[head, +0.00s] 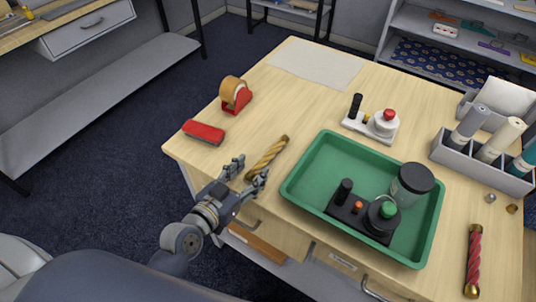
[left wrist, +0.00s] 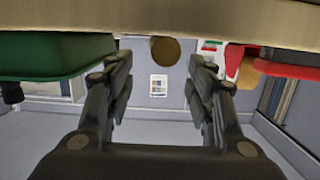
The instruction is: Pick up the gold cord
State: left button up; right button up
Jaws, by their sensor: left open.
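The gold cord (head: 267,158) is a short twisted gold rod lying on the wooden table, left of the green tray. My left gripper (head: 252,168) is open at the table's front edge, its fingers on either side of the cord's near end. In the left wrist view, the cord's round end (left wrist: 165,52) shows between and beyond the two open fingers (left wrist: 158,68). It looks apart from both fingers. My right gripper is not in view.
The green tray (head: 309,187) holds a lidded jar (head: 412,184) and a black device. A red case (head: 204,132) and a red tape dispenser (head: 236,95) are left of the cord. A red twisted cord (head: 473,262) lies far right. Bare table lies behind the gold cord.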

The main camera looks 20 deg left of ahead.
aim_at(266, 156)
pick_arm(q)
jog(key=shift+x, duration=0.8)
jog(key=p+x, duration=0.1)
jog(key=x, duration=0.3)
jog(key=shift+r, duration=0.1)
jog(key=shift+w+d+f, duration=0.2)
jog(key=shift+w, duration=0.35)
jog(key=shift+s, duration=0.1)
grip_shut()
